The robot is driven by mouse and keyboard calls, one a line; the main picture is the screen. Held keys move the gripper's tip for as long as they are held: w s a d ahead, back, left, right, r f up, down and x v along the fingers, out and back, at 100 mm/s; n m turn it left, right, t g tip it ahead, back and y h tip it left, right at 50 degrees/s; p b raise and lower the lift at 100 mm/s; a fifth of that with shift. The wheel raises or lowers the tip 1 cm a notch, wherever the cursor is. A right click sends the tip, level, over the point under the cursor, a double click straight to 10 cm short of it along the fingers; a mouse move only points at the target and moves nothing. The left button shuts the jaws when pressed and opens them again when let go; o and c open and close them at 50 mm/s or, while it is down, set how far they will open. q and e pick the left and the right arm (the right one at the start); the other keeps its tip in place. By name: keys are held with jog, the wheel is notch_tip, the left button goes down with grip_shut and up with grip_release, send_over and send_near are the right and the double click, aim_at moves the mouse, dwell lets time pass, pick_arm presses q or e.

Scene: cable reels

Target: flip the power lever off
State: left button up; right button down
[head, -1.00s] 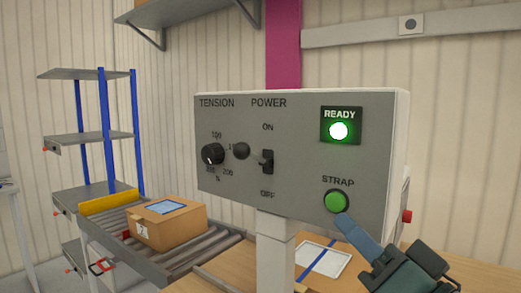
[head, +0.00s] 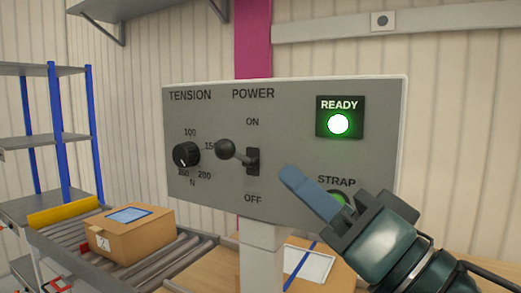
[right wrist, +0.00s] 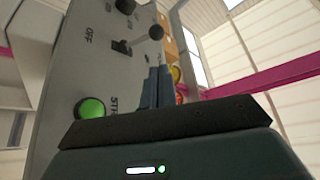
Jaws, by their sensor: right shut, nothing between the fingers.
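The power lever, a dark ball (head: 224,149) on a short rod, sticks out from a black slot on the grey control panel (head: 290,120), between the ON and OFF labels. In the head view its ball appears left of the slot and slightly above its middle. The ball also shows in the right wrist view (right wrist: 156,32). My right gripper (head: 287,174) is shut and empty, with blue fingers pointing up-left. Its tips appear right of the slot, apart from the lever. The fingers (right wrist: 158,86) also show in the wrist view. My left gripper is not in view.
The green READY lamp (head: 339,124) is lit. My right gripper partly covers the green STRAP button (head: 338,198). A black TENSION knob (head: 186,154) sits left of the lever. A cardboard box (head: 132,232) rests on a roller conveyor at the lower left.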

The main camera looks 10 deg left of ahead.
aim_at(237, 156)
pick_arm(q)
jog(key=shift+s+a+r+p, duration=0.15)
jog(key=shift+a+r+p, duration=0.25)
jog(key=shift+p, duration=0.85)
pick_arm(e)
jog(key=shift+x, duration=4.9)
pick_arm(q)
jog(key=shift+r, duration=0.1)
pick_arm(e)
jog(key=shift+f, duration=0.1)
pick_arm(q)
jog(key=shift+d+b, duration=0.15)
jog(key=shift+b, duration=0.2)
pick_arm(e)
jog(key=shift+f+n, duration=0.2)
jog(key=shift+n, duration=0.2)
